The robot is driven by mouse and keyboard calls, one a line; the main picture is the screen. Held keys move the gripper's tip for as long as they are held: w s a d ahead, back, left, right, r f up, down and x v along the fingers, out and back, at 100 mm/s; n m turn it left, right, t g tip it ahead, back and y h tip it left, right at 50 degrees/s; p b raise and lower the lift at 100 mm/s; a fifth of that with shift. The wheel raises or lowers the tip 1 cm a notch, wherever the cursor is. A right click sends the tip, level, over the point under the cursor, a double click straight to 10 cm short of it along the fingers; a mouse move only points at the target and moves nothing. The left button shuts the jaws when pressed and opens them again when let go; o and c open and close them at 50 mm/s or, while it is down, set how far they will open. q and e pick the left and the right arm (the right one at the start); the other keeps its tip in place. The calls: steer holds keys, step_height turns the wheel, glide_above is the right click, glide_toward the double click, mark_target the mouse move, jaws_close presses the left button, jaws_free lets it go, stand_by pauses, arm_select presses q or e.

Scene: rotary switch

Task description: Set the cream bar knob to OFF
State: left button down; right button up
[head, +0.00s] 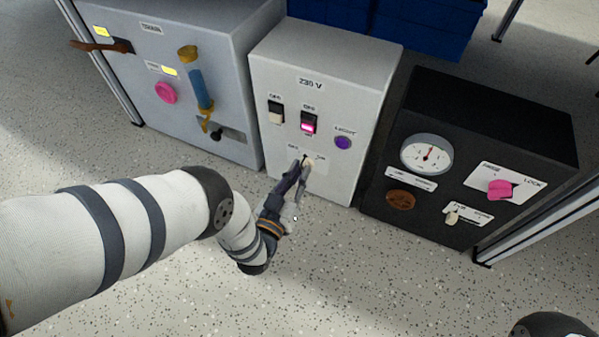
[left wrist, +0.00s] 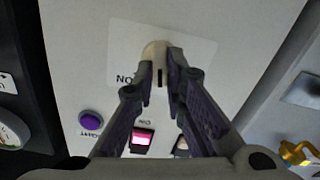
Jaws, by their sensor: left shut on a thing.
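The cream bar knob (head: 309,163) sits low on the front of the middle pale box (head: 277,72), on a white plate with small lettering. In the left wrist view, which is upside down, the knob (left wrist: 152,50) shows between the fingertips, with a dark mark beside it. My right gripper is not in view.
Above the knob are a cream rocker switch (head: 276,113), a lit pink rocker switch (head: 308,122) and a purple button (head: 343,143). A grey box (head: 225,60) stands left, a black box (head: 487,110) right. Floor is clear in front.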

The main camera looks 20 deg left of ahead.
arm_select(q)
steer(key=n, duration=0.6)
steer(key=shift+a+f, duration=0.1)
steer(key=shift+n, duration=0.3)
stand_by(0.3)
steer(key=c, duration=1.6)
jaws_free()
steer(key=shift+c, duration=0.2)
steer(key=shift+s, duration=0.15)
steer(key=s, duration=1.1)
steer(key=shift+s+a, duration=0.2)
steer(key=shift+s, duration=0.2)
